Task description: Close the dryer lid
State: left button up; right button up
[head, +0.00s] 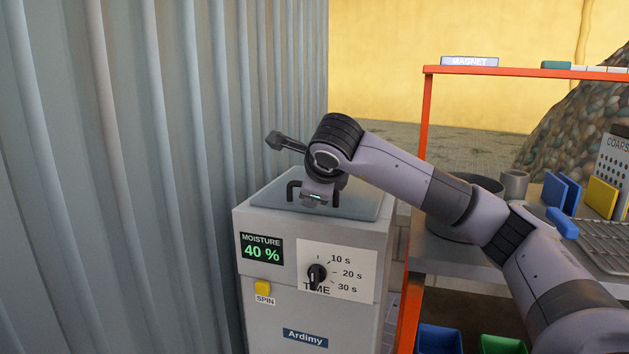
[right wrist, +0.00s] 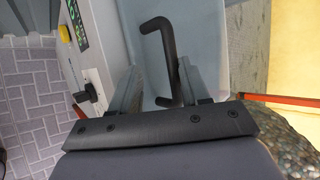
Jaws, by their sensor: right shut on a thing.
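The dryer (head: 335,325) is a grey box with a moisture display reading 40 %. Its blue-grey lid (head: 364,207) lies about flat over the top; I cannot tell whether a small gap is left under it. A dark bar handle (head: 291,189) stands on the lid. My right gripper (head: 315,198) is down at the handle and hides its middle. In the right wrist view the handle (right wrist: 158,45) runs between the two fingers of my right gripper (right wrist: 158,88), which is shut on it. My left gripper is not in view.
A corrugated metal wall (head: 150,180) stands close on the dryer's left. An orange-framed bench (head: 418,262) stands right of the dryer, with a dark pot (head: 440,226), a grey cup (head: 514,183) and blue and yellow boards. A yellow SPIN button (head: 263,287) and a time knob (head: 316,276) are on the dryer front.

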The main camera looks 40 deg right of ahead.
jog(key=shift+o, duration=0.7)
jog(key=shift+s+a+f, duration=0.1)
jog(key=shift+a+f, duration=0.1)
jog(key=shift+f, duration=0.6)
jog(key=p+v, duration=0.1)
jog(key=v, duration=0.6)
jog(key=shift+r, duration=0.6)
jog(key=shift+d, duration=0.1)
